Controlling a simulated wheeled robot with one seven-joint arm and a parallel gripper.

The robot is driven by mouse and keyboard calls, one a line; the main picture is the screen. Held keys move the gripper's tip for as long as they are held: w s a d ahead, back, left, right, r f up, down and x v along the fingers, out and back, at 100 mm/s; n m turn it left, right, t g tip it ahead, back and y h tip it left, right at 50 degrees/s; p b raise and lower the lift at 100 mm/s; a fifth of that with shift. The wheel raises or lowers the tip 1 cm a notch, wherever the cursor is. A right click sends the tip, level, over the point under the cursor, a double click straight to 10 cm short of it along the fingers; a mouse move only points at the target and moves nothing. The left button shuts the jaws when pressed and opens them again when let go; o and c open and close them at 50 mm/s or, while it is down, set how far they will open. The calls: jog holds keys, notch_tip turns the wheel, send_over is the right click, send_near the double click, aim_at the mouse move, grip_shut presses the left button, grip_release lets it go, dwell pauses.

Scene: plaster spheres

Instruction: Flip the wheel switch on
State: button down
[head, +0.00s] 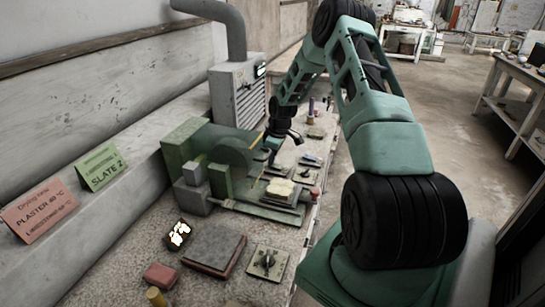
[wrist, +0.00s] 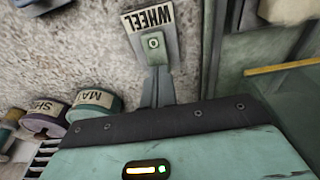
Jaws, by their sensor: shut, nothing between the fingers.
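The wheel switch (wrist: 153,43) shows in the wrist view as a small grey plate with a round greenish part. Its white label (wrist: 148,17) reads WHEEL upside down. My gripper (wrist: 157,72) is shut and empty, its fingertips at the near edge of the switch plate. I cannot tell whether they touch it, or which way the switch is set. In the head view my gripper (head: 272,152) is low beside the green machine (head: 235,160). There I cannot make out the wheel switch.
Labelled round containers (wrist: 92,105) stand left in the wrist view. In the head view, a plate with a knob (head: 267,262), a square block (head: 214,248) and a small red block (head: 160,275) lie on the near bench. Two signs (head: 101,166) lean on the wall at left.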

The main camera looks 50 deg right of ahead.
jog(key=shift+w+a+f+g+b, duration=0.2)
jog(key=shift+f+g+b, duration=0.1)
jog(key=shift+f+g, duration=0.1)
jog(key=shift+s+d+r, duration=0.1)
jog(key=shift+s+d, duration=0.05)
jog(key=shift+s+d+r+p, duration=0.1)
jog(key=shift+s+d+p, duration=0.1)
jog(key=shift+s, duration=0.2)
jog(key=shift+s+d+r+p, duration=0.1)
jog(key=shift+s+p, duration=0.1)
jog(key=shift+s, duration=0.15)
